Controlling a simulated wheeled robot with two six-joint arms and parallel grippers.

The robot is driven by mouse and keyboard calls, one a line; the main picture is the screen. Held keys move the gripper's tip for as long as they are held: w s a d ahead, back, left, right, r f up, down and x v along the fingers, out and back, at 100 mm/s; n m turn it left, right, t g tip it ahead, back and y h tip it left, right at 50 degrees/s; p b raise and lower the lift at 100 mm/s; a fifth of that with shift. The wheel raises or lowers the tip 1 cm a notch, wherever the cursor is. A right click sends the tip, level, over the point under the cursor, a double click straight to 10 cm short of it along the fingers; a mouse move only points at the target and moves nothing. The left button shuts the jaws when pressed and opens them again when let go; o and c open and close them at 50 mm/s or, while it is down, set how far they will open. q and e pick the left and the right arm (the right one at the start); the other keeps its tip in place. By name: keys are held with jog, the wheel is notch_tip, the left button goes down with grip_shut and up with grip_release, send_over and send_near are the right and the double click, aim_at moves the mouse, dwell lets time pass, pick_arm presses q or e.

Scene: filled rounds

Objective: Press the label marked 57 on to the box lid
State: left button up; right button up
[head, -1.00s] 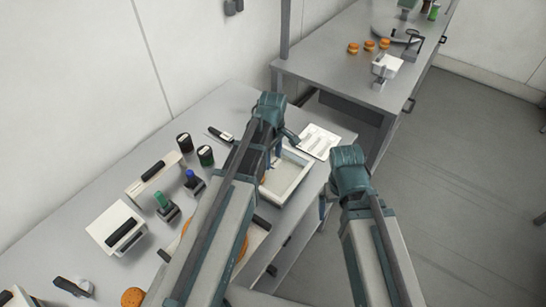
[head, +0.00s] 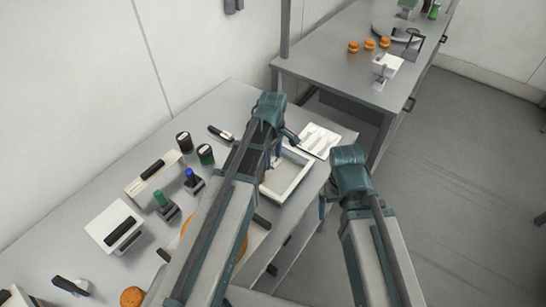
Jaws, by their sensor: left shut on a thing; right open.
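My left gripper (head: 276,157) is low over the near left part of a shallow white open tray (head: 301,181). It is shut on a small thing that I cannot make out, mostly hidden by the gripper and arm. My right gripper (head: 323,208) is open and empty, off the front edge of the table, to the right of the tray. A white sheet (head: 321,139) with pale shapes lies just beyond the tray. I cannot read a 57 anywhere, and cannot tell for sure which thing is the box lid.
Left of my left arm stand white blocks with black handles (head: 150,170) (head: 123,229), green-topped (head: 160,198) and blue-topped (head: 189,174) stamps, and dark round pots (head: 205,154). A second table (head: 340,60) with orange rounds (head: 369,44) is at the back right.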

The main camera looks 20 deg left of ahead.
pick_arm(q)
jog(key=shift+f+b, duration=0.45)
dwell(0.3)
jog(key=o, duration=0.9)
jog(key=shift+o, duration=0.2)
jog(key=shift+r, duration=0.15)
notch_tip(320, 180, up, 7)
jog(key=p, duration=0.7)
